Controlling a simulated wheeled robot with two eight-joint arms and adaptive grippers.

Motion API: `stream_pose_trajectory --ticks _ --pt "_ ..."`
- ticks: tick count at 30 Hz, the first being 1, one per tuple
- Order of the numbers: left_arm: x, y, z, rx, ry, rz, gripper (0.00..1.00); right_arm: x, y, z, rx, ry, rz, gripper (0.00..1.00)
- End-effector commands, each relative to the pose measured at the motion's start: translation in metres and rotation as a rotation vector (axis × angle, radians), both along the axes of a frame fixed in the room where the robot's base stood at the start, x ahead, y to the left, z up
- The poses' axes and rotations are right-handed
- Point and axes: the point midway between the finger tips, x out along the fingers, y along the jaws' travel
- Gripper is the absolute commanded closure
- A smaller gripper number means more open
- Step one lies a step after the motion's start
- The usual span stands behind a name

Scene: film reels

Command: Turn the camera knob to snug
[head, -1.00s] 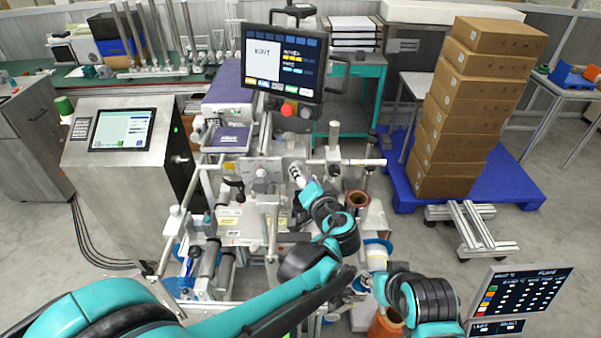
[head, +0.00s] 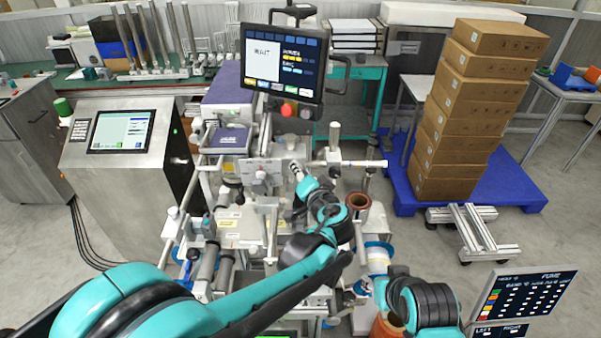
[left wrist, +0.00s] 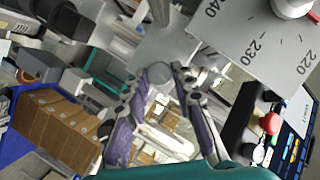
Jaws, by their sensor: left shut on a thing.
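My left gripper (head: 296,170) reaches the middle of the machine, at a light metal post beside the upright plate. In the left wrist view its two purple-padded fingers (left wrist: 172,78) come together at the tips, closed on a small grey round part (left wrist: 160,74) that I take to be the camera knob. The fingers and the wrist hide most of it, and I cannot tell its angle. Next to the fingertips is a pale scale plate (left wrist: 245,42) with printed numbers. My right arm shows at the lower right of the head view, but its gripper cannot be made out.
A monitor (head: 283,64) with a red button (head: 289,109) stands above the machine. A steel console (head: 118,180) stands at left. Stacked cartons (head: 464,110) rest on a blue pallet (head: 510,178) at right. Rods and reels (head: 358,202) crowd the area around my arms.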

Motion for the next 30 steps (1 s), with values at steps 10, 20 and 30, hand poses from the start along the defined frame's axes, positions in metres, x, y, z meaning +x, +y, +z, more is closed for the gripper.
stream_pose_trajectory --ticks 10,20,30 --pt "0.0 -0.003 -0.006 0.405 -0.001 -0.001 1.0 0.0 0.0 -0.026 0.0 0.0 0.0 0.6" --pt "0.0 -0.002 -0.004 0.408 0.0 0.0 0.59 0.0 0.0 -0.024 0.0 0.0 0.0 0.6" --pt "-0.001 -0.003 -0.004 0.407 0.0 0.0 0.54 0.0 0.0 -0.024 0.0 0.0 0.0 0.6"
